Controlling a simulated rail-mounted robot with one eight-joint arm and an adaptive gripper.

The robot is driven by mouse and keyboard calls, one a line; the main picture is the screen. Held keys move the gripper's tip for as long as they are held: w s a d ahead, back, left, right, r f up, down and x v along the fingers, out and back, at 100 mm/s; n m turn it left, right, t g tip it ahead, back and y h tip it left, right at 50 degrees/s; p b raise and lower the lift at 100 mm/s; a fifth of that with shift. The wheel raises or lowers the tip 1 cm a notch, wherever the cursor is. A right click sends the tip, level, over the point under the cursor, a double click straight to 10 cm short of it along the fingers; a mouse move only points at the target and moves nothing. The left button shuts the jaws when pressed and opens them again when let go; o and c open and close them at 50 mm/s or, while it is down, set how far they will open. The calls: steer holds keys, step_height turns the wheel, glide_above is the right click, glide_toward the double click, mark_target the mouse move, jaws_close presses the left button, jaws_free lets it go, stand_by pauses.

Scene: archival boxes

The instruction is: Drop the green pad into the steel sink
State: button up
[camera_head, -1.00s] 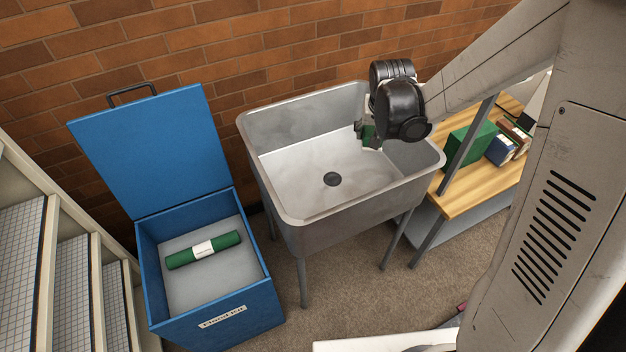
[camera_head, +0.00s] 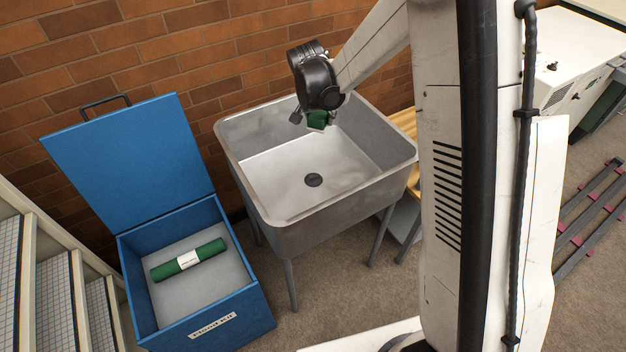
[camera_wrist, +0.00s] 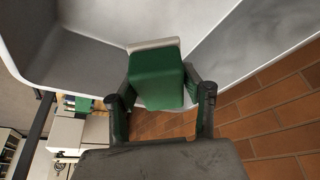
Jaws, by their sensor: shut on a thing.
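The green pad (camera_head: 318,120) is held in my gripper (camera_head: 312,116) over the back part of the steel sink (camera_head: 290,195). In the wrist view the pad (camera_wrist: 157,78) is a green block with a pale strip along its far edge. My gripper (camera_wrist: 160,108) is shut on it, one finger on each side. The sink's grey walls (camera_wrist: 230,60) lie around and behind the pad there. The sink's basin looks empty, with a dark drain (camera_head: 314,180) in its floor. The gap between pad and basin floor is hard to judge.
A blue open box (camera_head: 205,315) stands left of the sink, its lid raised, with a green roll (camera_head: 188,260) inside. Pale shelves (camera_head: 60,290) are at far left. A brick wall (camera_head: 200,60) is behind the sink. A wooden shelf (camera_head: 405,122) is partly hidden at right.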

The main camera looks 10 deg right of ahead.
steer(key=shift+f+b, duration=0.35)
steer(key=shift+f, duration=0.65)
steer(key=o, duration=1.3)
steer(key=v, duration=1.2)
steer(key=shift+s, duration=0.1)
